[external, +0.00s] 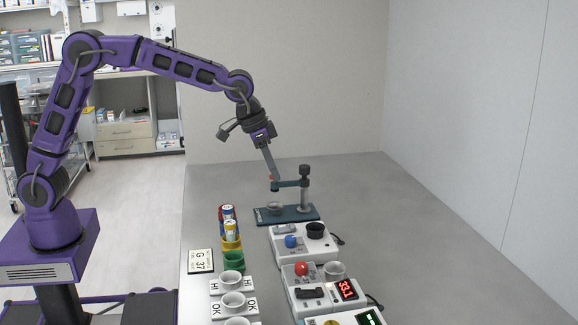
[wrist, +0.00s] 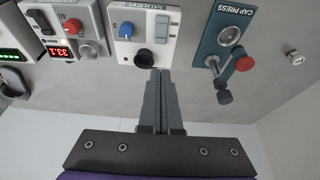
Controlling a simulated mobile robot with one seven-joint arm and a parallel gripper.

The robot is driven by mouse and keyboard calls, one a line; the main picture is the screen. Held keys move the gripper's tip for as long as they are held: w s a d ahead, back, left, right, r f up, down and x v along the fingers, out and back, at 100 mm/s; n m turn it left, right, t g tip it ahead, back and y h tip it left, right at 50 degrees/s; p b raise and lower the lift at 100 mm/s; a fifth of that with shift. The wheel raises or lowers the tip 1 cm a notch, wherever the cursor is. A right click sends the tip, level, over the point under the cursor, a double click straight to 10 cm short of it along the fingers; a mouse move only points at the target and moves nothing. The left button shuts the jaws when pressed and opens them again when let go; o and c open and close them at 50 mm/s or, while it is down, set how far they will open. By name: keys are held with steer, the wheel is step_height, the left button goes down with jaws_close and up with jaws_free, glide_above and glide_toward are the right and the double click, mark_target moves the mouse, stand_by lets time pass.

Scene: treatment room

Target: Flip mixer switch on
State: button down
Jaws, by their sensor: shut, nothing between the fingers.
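The mixer is a white box (external: 300,252) on the table, also in the wrist view (wrist: 123,12), where its label reads MIXER. It has a blue knob (external: 290,241) (wrist: 126,31), a black round cup (external: 315,230) (wrist: 144,59) and a small grey switch (wrist: 163,27). The switch's position is too small to tell. My gripper (external: 273,178) (wrist: 160,72) is shut and empty. It points down, above the table and beyond the mixer's cup end, near the cap press, and appears clear of the mixer.
The teal cap press (external: 262,215) (wrist: 222,32) with its red knob (wrist: 245,63) stands beside the mixer. A white device with a red display (external: 328,298) (wrist: 72,30) sits on the other side. Stacked cans (external: 230,230) stand at left. The table's far right is clear.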

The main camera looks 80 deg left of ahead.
mark_target(292, 225)
steer(key=shift+f, duration=0.1)
steer(key=x, duration=0.4)
steer(key=b+x, duration=0.1)
steer(key=x, duration=0.8)
steer(key=shift+s+f+b, duration=0.25)
steer(key=shift+f+b, duration=0.1)
steer(key=shift+f, duration=0.15)
steer(key=shift+r, duration=0.1)
steer(key=shift+w+p, duration=0.15)
steer(key=shift+p, duration=0.6)
steer(key=shift+w+g+p, duration=0.1)
steer(key=shift+g+p, duration=0.3)
steer(key=shift+p, duration=0.1)
steer(key=shift+f+b, duration=0.4)
